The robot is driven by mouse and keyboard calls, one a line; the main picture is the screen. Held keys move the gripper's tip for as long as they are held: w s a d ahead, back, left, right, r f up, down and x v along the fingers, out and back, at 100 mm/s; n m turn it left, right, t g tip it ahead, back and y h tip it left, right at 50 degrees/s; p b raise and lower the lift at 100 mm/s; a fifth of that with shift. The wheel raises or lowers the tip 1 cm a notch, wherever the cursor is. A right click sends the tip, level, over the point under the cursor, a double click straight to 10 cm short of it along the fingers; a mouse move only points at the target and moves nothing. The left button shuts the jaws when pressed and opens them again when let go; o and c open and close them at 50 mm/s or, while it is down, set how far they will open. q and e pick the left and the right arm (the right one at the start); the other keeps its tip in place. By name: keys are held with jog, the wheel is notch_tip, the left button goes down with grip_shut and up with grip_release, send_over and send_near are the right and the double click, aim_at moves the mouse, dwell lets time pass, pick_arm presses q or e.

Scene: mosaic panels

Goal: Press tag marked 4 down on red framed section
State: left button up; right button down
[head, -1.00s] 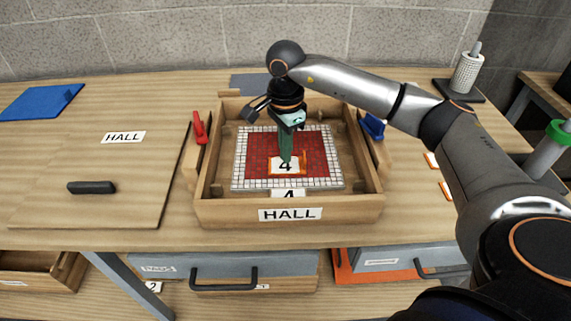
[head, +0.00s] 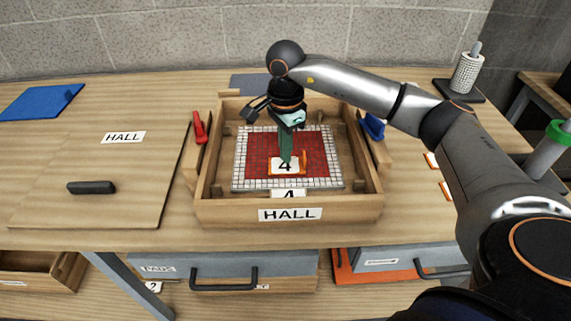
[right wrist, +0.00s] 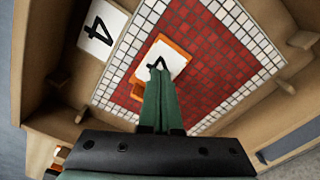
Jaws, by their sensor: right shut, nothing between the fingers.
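The tag marked 4 (head: 279,167) is a white card with an orange edge, lying on the red section (head: 316,145) of the mosaic panel. In the right wrist view the tag (right wrist: 177,55) sits on the red tiles (right wrist: 200,70). My right gripper (head: 287,160) points down with its green fingers shut and empty, the tips over the tag. In the right wrist view the fingertips (right wrist: 157,72) overlap the card and look to be touching it, though I cannot be sure of contact. The fingers hide part of the tag. My left gripper is not in view.
The panel with its white tile border (head: 240,160) lies in a wooden tray (head: 230,211) labelled HALL. A second card marked 4 (head: 289,193) is at the tray's front inside. A red clamp (head: 200,128) and a blue clamp (head: 373,127) flank it. A wooden lid (head: 90,205) lies left.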

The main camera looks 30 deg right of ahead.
jog(key=shift+f+b, duration=0.6)
jog(key=shift+f, duration=0.25)
dwell(0.3)
jog(key=shift+r, duration=0.15)
notch_tip(320, 180, up, 8)
jog(key=p, duration=0.5)
jog(key=shift+p, duration=0.35)
jog(key=shift+s, duration=0.1)
dwell(0.6)
